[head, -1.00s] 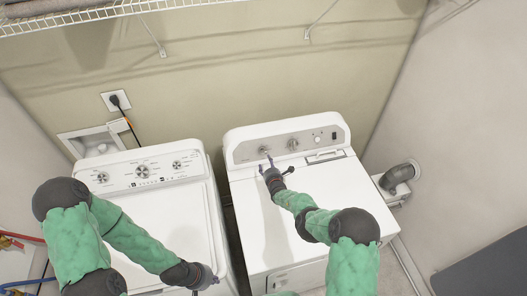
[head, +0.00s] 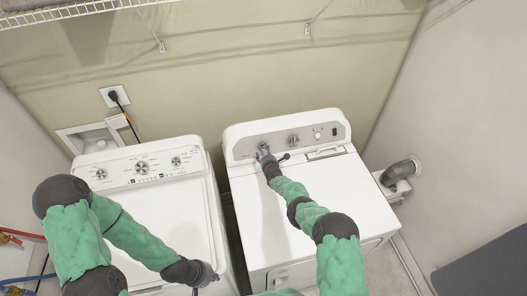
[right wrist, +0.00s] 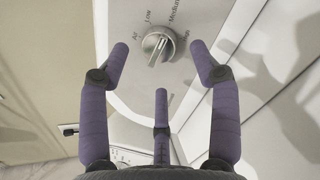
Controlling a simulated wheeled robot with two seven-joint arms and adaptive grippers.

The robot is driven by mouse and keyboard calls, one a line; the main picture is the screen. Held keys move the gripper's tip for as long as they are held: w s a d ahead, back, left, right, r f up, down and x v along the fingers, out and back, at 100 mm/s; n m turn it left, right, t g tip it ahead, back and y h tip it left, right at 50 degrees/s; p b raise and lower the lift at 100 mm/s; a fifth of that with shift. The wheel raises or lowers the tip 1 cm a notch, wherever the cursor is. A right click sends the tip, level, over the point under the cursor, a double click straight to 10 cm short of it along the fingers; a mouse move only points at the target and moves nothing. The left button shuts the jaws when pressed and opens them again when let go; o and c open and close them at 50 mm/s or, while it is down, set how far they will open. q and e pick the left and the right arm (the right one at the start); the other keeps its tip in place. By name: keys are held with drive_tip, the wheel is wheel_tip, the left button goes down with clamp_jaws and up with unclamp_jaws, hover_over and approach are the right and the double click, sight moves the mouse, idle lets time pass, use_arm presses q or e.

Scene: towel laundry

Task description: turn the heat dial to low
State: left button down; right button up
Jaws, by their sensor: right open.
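The heat dial (right wrist: 158,46) is a round silver knob with a raised grip bar. The labels around it read Air, Low, Medium and High; which one the bar marks is hard to tell. In the head view it is the left knob (head: 263,145) on the right-hand machine's panel. My right gripper (right wrist: 159,58) is open, with two fingertips on either side of the dial and a third finger below it. I see no clear contact. My right gripper is also in the head view (head: 265,156). My left gripper (head: 205,276) hangs over the left machine's front; its fingers are too small to judge.
The white dryer (head: 325,190) also has a second knob (head: 293,140) right of the dial. A white washer (head: 180,220) stands to the left, with a narrow gap between them. A wall outlet (head: 115,95) and a vent pipe (head: 400,172) are nearby.

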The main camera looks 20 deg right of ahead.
sight(263, 149)
drive_tip(key=shift+b+x, duration=0.95)
drive_tip(key=shift+x, duration=0.5)
drive_tip(key=shift+w+f, duration=0.1)
drive_tip(key=shift+w, duration=0.15)
drive_tip(key=c, duration=1.1)
